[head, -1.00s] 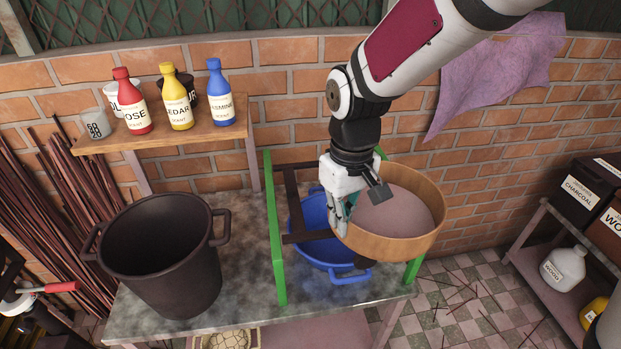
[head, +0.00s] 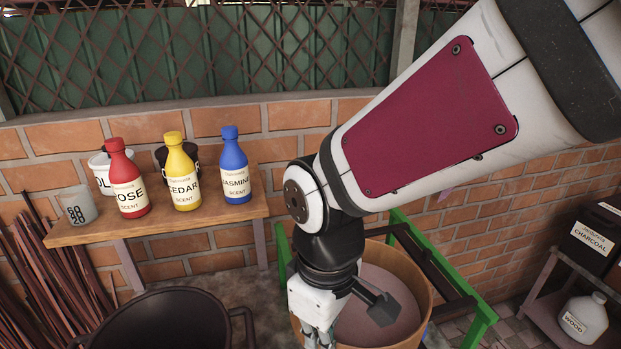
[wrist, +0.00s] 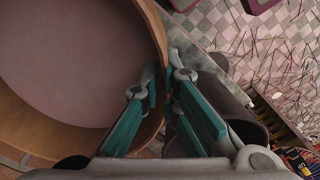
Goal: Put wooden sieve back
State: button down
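The wooden sieve (head: 414,275), a round light-wood hoop with a pinkish mesh, is at the lower middle of the head view. My gripper (head: 319,341) is at its left edge. The wrist view shows the sieve (wrist: 70,60) large at the left, with its rim between the two teal fingers of my gripper (wrist: 166,88), which are shut on it. A green rack (head: 408,230) with dark crossbars is behind and to the right of the sieve. The fingertips are near the bottom edge of the head view, and the sieve's lower part is cut off there.
A large dark pot (head: 170,318) stands at the lower left. A wooden shelf (head: 150,232) holds red, yellow and blue scent bottles and cups. A right-hand shelf (head: 530,298) holds a charcoal box and a white jug (head: 585,318). A brick wall closes the back.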

aim_at(389, 270)
jog(key=w+d, duration=0.2)
jog(key=w, duration=0.1)
jog(key=w+d, duration=0.2)
jog(key=w, duration=0.2)
jog(key=w+d+f, duration=0.1)
jog(key=w+d, duration=0.1)
jog(key=w, duration=0.2)
jog(key=shift+d+p, duration=0.15)
jog(key=shift+p, duration=0.15)
jog(key=shift+w+d+f, duration=0.2)
jog(key=shift+w+f, duration=0.05)
jog(key=shift+f, duration=0.35)
jog(key=shift+w+d+f, duration=0.15)
jog(key=shift+w+f, duration=0.05)
jog(key=shift+f, duration=0.4)
jog(key=shift+f+p, duration=0.5)
jog(key=c, duration=1.8)
grip_release()
jog(key=shift+f, duration=0.1)
